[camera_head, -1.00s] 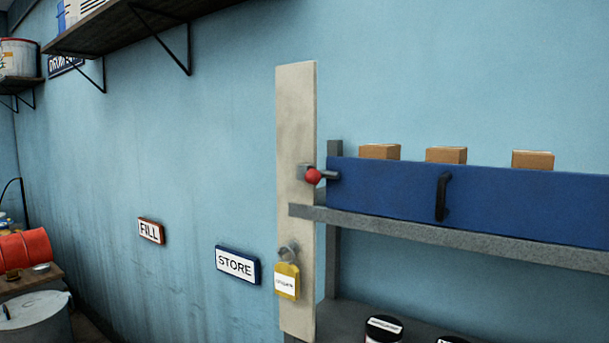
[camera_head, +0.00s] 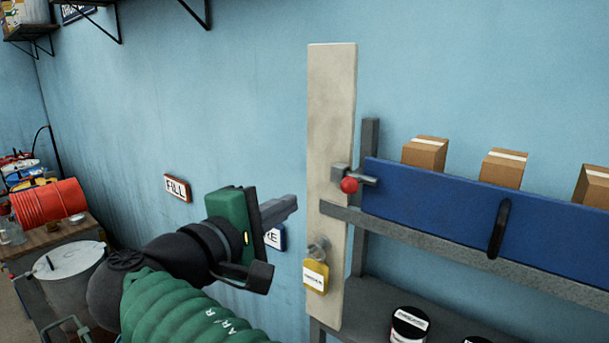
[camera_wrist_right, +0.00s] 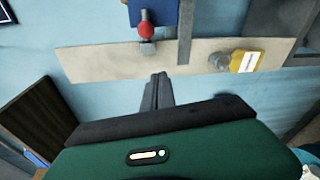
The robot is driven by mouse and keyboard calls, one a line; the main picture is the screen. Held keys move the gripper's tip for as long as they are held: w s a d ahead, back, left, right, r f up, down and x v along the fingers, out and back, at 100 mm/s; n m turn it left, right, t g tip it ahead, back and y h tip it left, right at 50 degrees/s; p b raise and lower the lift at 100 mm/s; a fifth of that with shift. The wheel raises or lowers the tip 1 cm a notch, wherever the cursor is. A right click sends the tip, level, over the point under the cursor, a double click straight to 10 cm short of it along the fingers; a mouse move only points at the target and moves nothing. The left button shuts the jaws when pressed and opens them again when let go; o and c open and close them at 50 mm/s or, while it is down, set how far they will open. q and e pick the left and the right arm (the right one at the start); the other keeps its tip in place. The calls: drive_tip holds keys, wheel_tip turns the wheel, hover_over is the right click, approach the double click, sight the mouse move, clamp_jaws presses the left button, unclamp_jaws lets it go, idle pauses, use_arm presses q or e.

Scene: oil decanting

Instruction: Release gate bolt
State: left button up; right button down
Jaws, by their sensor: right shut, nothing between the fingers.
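In the right wrist view the red knob (camera_wrist_right: 146,30) shows near the top, beyond the board. My right gripper (camera_head: 292,204) is shut and empty, left of the board and a little lower than the knob, apart from both. Its closed fingers (camera_wrist_right: 159,80) point toward the board in the wrist view. My left gripper is not in view.
A yellow tag (camera_head: 315,276) hangs on the board below the bolt. Several cardboard boxes (camera_head: 424,154) stand behind the blue panel. Black-lidded containers (camera_head: 408,325) sit on the lower shelf. A FILL sign (camera_head: 177,188) is on the wall; my gripper partly covers another sign.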

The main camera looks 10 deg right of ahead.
drive_tip(key=shift+r, duration=0.45)
drive_tip(key=shift+s+a, duration=0.1)
drive_tip(key=shift+s, duration=0.05)
